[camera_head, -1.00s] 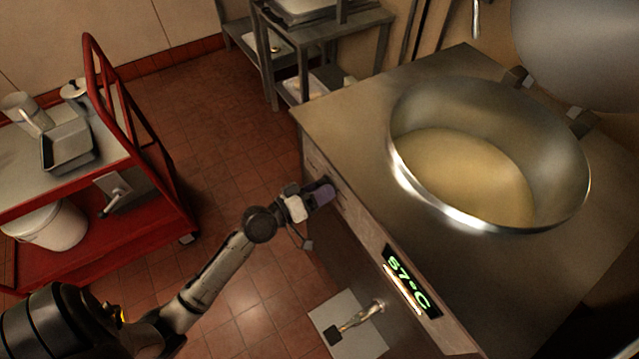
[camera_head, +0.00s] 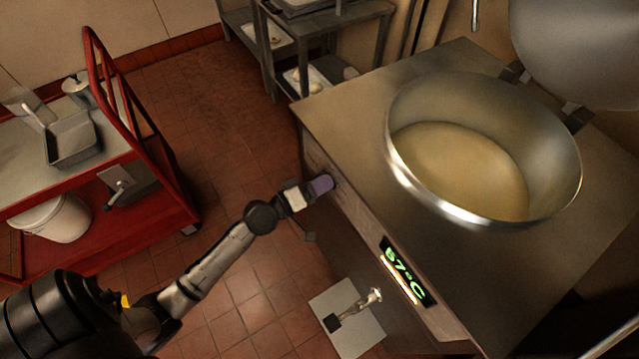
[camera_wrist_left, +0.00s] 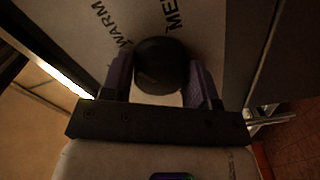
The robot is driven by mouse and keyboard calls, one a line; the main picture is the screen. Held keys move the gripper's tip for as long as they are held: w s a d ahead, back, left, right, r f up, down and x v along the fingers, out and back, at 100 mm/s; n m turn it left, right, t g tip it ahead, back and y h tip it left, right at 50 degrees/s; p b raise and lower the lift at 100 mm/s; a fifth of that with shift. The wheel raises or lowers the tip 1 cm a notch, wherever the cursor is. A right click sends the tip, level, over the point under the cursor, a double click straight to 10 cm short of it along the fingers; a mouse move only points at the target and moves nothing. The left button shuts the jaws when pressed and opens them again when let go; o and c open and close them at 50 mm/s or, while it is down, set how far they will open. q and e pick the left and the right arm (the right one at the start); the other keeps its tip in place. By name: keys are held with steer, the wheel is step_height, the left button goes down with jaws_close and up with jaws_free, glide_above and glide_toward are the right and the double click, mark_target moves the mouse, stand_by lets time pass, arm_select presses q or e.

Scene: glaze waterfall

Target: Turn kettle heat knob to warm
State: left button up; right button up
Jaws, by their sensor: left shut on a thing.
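The kettle (camera_head: 402,165) is a large steel pot set in a steel counter unit, holding pale yellow liquid. The black round heat knob (camera_wrist_left: 160,66) shows in the left wrist view, on a pale panel with the words WARM and MEL, the latter cut off. My left gripper (camera_wrist_left: 161,80) is shut on the knob, one purple finger on each side. In the head view the left gripper (camera_head: 322,185) is against the unit's front and hides the knob. The knob's pointer cannot be made out. My right gripper is not in view.
A red cart (camera_head: 150,135) with a grey pan (camera_head: 72,140) and a white bucket (camera_head: 55,220) stands at the left.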

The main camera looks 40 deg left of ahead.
arm_select(q)
steer(key=shift+f, duration=0.1)
steer(key=o, duration=0.9)
steer(key=shift+w, duration=0.1)
steer(key=shift+b+v, duration=1.55)
steer(key=shift+v, duration=5.4)
